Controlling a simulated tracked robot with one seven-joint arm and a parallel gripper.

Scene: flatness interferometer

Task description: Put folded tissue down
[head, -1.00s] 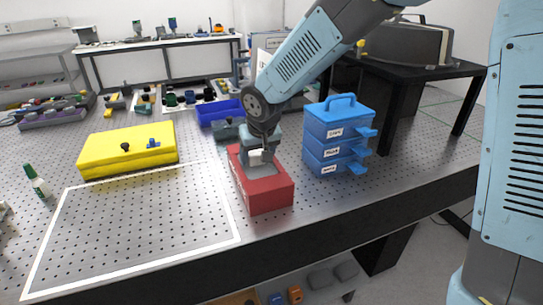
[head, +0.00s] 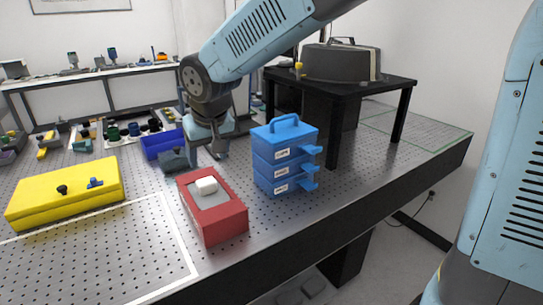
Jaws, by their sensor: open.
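The folded tissue (head: 206,186) is a small white block. It lies on the grey top area of the red box (head: 225,226), towards its far end. My gripper (head: 208,155) is above and behind the tissue, apart from it. It is open and empty. Its fingertips are small and partly blurred in this view.
A blue drawer stack (head: 285,160) with a handle stands right of the red box. A dark grey block (head: 173,161) and a blue bin (head: 163,145) lie behind. A yellow case (head: 65,192) is at left. The white-outlined area (head: 120,262) of the perforated table is clear.

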